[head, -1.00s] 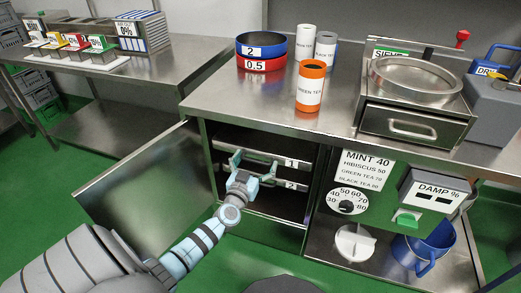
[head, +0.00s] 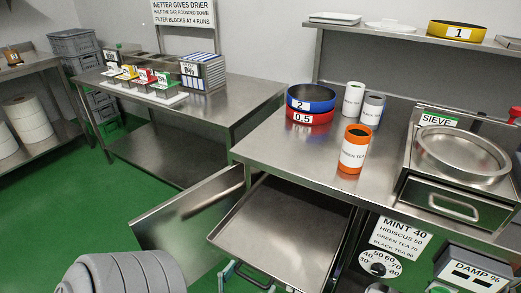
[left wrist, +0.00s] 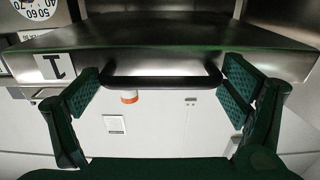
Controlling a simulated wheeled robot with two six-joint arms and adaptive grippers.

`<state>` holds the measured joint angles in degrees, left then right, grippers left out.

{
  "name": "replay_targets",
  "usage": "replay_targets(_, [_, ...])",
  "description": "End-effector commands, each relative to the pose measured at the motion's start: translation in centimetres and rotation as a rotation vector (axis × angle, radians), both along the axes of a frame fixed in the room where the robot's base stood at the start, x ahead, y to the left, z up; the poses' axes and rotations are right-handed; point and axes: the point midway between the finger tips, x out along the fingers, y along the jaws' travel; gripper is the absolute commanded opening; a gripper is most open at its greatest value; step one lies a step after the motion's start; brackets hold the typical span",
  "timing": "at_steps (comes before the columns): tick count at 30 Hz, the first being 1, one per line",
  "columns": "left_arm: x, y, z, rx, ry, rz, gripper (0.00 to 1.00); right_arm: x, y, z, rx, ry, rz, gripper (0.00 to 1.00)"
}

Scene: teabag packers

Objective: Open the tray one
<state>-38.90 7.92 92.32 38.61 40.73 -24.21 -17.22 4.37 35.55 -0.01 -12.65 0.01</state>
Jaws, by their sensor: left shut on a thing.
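Tray one (head: 285,228) is a flat steel tray, pulled well out of the cabinet below the worktop in the head view. It is empty on its visible surface. In the left wrist view its front (left wrist: 180,40) carries an upside-down label "1" (left wrist: 58,67) and a dark bar handle (left wrist: 162,80). My left gripper (head: 248,281) is at the tray's front edge, mostly cut off by the bottom of the head view. My right gripper is not in view.
The open cabinet door (head: 190,220) stands just left of the tray. On the worktop (head: 285,150) are stacked rings (head: 311,104), canisters (head: 354,148) and the sieve (head: 460,160). A damp meter (head: 474,272) is at lower right. Green floor lies at left.

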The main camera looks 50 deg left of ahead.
Motion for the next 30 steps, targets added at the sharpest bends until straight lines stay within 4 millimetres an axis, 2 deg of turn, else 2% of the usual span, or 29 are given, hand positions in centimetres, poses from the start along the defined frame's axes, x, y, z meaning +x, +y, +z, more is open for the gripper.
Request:
replay_targets(5, [-0.7,-0.2,0.2,0.012,-0.004,0.000,0.42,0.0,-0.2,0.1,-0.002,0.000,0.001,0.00])
replay_targets(14, [-0.7,-0.2,0.2,0.013,-0.005,0.001,0.42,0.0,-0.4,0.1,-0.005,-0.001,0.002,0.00])
replay_targets(15, [-0.7,-0.2,0.2,0.013,-0.005,0.001,0.98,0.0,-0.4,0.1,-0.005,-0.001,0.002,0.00])
replay_targets(26, [-0.6,-0.3,0.1,0.006,-0.002,-0.001,1.00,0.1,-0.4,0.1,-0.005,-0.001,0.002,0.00])
replay_targets(30, [-2.0,-0.7,0.0,0.005,0.001,0.000,1.00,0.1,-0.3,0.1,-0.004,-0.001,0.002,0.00])
